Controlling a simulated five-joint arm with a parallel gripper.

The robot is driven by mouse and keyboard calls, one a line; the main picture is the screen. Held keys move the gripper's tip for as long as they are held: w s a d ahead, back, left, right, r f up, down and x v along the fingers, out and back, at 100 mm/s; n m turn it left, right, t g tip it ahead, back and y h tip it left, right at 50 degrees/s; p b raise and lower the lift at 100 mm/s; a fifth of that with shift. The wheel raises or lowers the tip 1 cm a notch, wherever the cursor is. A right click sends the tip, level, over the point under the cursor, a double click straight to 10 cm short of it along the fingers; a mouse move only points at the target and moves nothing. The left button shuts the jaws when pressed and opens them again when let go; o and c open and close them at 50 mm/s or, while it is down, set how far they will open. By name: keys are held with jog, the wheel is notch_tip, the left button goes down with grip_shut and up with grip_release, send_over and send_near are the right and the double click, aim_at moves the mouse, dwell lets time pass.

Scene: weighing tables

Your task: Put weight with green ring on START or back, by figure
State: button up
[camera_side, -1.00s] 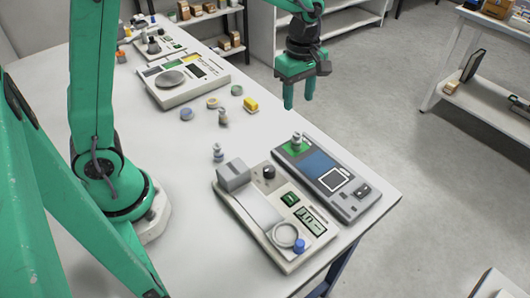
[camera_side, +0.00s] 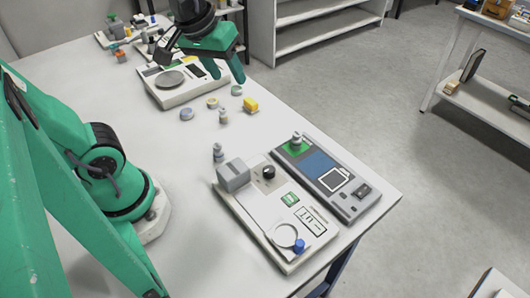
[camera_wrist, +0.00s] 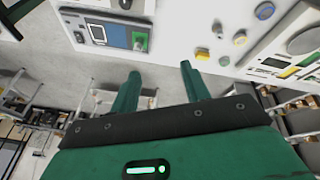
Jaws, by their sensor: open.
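A grey weight (camera_side: 297,140) stands upright on the green patch (camera_side: 285,150) of the grey device; it also shows in the wrist view (camera_wrist: 137,46). Another weight (camera_side: 218,153) stands behind the white scale's grey block. A third weight (camera_side: 223,117) stands on the bare table, also in the wrist view (camera_wrist: 217,30). Ring colours are too small to tell.
A blue knob (camera_side: 299,246) is beside the pan. A yellow block (camera_side: 250,105), blue disc (camera_side: 187,114), beige disc (camera_side: 213,103) and greenish disc (camera_side: 236,90) lie mid-table. Another white scale (camera_side: 182,96) stands farther back. The table's right edge is near the grey device.

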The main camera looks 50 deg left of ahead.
jog(key=shift+s+a+f+m+t, duration=0.1)
jog(key=shift+s+a+m+t, duration=0.15)
jog(key=shift+s+m, duration=0.55)
jog(key=shift+s+a+f+m+t, duration=0.1)
jog(key=shift+s+a+m+t, duration=0.1)
jog(key=shift+s+m, duration=0.65)
jog(key=shift+s+a+f+m+t, duration=0.15)
jog(key=shift+s+m+t, duration=0.1)
jog(key=shift+s+m, duration=0.55)
jog(key=shift+s, duration=0.1)
